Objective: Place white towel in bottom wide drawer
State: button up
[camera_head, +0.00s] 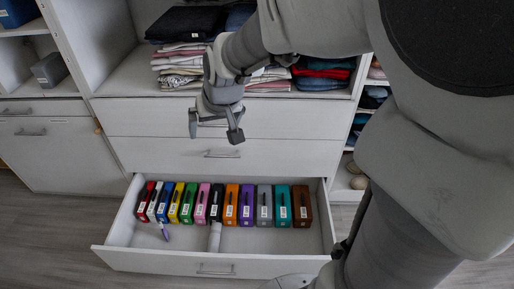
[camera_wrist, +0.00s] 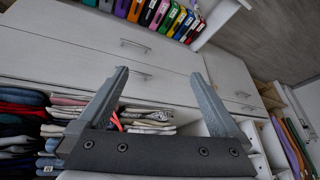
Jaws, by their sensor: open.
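The bottom wide drawer (camera_head: 210,262) is pulled open below two shut drawer fronts. A small white roll (camera_head: 215,236) lies in it, in front of a row of colored binders; it may be the white towel, but I cannot tell for sure. My gripper (camera_head: 214,128) is open and empty, in front of the upper drawer fronts, above and behind the open drawer. In the wrist view its two fingers (camera_wrist: 160,74) stand wide apart with nothing held between them. The open drawer's binders show at the top of that view.
The binders (camera_head: 231,205) fill the drawer's back part; its front right floor is clear. A thin purple item (camera_head: 163,231) lies at the left. Folded clothes (camera_head: 182,62) are stacked on the shelf above. A cupboard (camera_head: 45,150) stands left. My arm hides part of the right side.

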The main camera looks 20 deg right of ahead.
jog(key=s+d+r, duration=0.2)
jog(key=s+r, duration=0.1)
jog(key=s, duration=0.7)
jog(key=s+d+r+h, duration=0.1)
jog(key=s+d+r, duration=0.1)
jog(key=s, duration=0.7)
jog(key=shift+s+d+r, duration=0.35)
jog(key=shift+r, duration=0.25)
